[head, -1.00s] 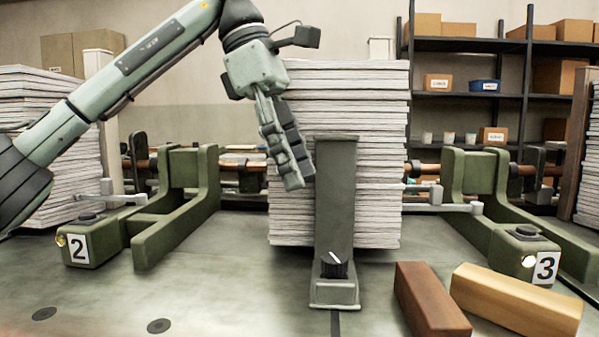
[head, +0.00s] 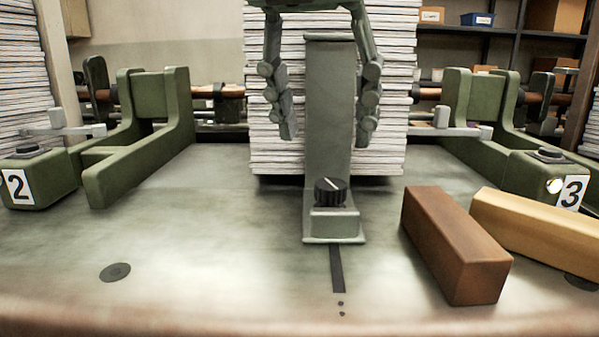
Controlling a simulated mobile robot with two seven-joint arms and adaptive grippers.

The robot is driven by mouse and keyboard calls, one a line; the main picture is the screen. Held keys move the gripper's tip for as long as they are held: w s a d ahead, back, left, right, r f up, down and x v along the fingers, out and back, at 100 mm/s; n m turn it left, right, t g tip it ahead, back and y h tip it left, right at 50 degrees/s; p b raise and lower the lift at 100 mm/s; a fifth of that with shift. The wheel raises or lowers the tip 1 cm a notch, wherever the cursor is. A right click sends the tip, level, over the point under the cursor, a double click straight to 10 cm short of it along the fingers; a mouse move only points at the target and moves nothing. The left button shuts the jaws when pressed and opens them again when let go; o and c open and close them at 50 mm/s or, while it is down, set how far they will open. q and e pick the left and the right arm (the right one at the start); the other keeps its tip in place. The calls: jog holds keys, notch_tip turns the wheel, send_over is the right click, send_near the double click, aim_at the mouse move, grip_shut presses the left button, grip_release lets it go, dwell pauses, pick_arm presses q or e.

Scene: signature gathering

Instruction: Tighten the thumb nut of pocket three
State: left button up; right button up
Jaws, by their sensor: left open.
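The upright green post (head: 330,110) stands in front of a tall paper stack (head: 280,160) at the middle of the bench. A black knob with a white line (head: 330,190) sits low on the post's foot. My left gripper (head: 325,140) hangs from the top of the view, open, with one finger on each side of the post and above the knob. Whether the fingers touch the post or stack, I cannot tell. The pocket three block (head: 528,180) at right bears a "3" label (head: 571,193), a lit lamp and a dark round cap (head: 551,154). My right gripper is not in view.
A brown block (head: 450,240) and a tan block (head: 530,225) lie right of the post's foot. A green block labelled 2 (head: 40,180) stands at left, beside another paper stack (head: 22,80). The bench front-left is clear.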

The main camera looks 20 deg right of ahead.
aim_at(330, 184)
pick_arm(q)
jog(key=x, duration=0.7)
jog(key=shift+f, duration=0.2)
